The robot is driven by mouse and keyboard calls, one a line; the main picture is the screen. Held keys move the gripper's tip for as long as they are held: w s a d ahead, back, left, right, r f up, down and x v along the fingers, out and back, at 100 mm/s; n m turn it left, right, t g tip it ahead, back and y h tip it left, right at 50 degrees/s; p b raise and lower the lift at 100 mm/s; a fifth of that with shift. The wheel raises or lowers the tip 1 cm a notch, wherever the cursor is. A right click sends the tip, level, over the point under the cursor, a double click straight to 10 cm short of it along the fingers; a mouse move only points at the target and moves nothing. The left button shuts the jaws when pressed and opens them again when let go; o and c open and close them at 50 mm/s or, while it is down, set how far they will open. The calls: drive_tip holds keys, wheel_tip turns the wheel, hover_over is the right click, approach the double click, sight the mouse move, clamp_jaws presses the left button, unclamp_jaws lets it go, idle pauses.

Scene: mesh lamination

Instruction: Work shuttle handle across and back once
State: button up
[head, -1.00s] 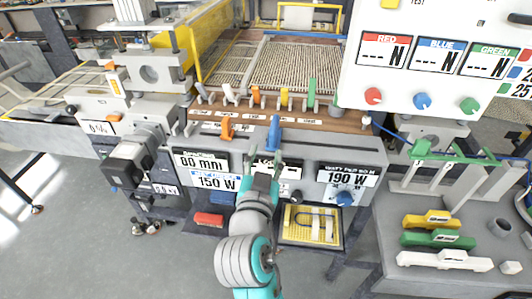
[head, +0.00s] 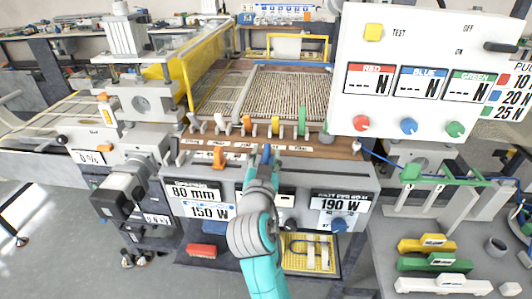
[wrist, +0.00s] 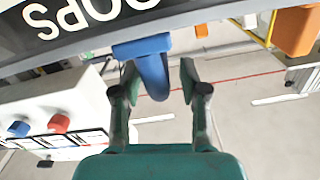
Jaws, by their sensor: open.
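A blue handle (head: 266,153) stands on the front ledge of the machine, right of an orange handle (head: 218,157). No label shows which one is the shuttle handle. My gripper (head: 262,168) is at the blue handle, and my arm hides much of it in the head view. In the wrist view the blue handle (wrist: 153,78) hangs from its mount between the two fingers of my open gripper (wrist: 157,68). A gap shows on the right finger's side; contact on the left is hard to tell.
Several coloured levers (head: 275,126) line the brown ledge behind. A control panel (head: 430,70) overhangs at right. A side table (head: 440,222) holds yellow, green and white pieces. A grey motor block (head: 122,187) juts out at left. A yellow tray (head: 309,255) sits below.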

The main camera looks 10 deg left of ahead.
drive_tip(key=shift+w, duration=0.9)
clamp_jaws()
drive_tip(key=shift+d, duration=0.1)
drive_tip(key=d, duration=2.4)
drive_tip(key=shift+d, duration=0.4)
